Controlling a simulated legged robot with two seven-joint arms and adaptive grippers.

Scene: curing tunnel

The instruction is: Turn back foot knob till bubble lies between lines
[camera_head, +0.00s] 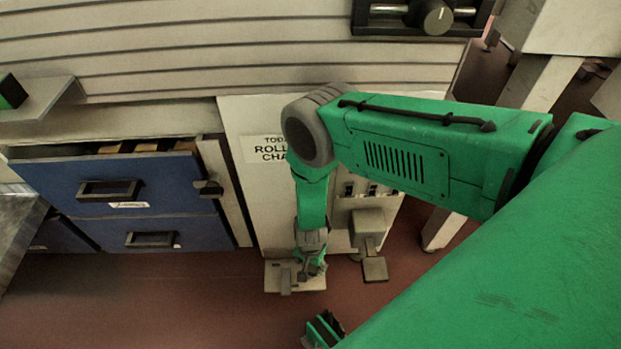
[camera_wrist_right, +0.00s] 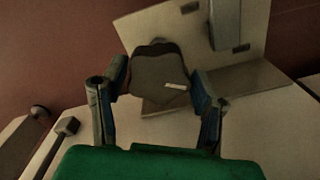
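My right gripper (camera_head: 311,268) reaches down to a small pale stand (camera_head: 274,274) low in front of the white panel. In the wrist view, a dark brown lobed knob (camera_wrist_right: 158,72) with a short white mark lies between the fingertips of this gripper (camera_wrist_right: 160,82). The fingertips sit against both sides of the knob, with hardly any gap. Behind the knob, a pale plate (camera_wrist_right: 262,88) and an upright slab (camera_wrist_right: 155,28) belong to the stand. I cannot make out a bubble or its lines in either view.
Blue drawers (camera_head: 140,187) stand left of the white panel (camera_head: 245,120), the upper one partly open. A grey block with a pedal-like plate (camera_head: 374,269) is just right of the stand.

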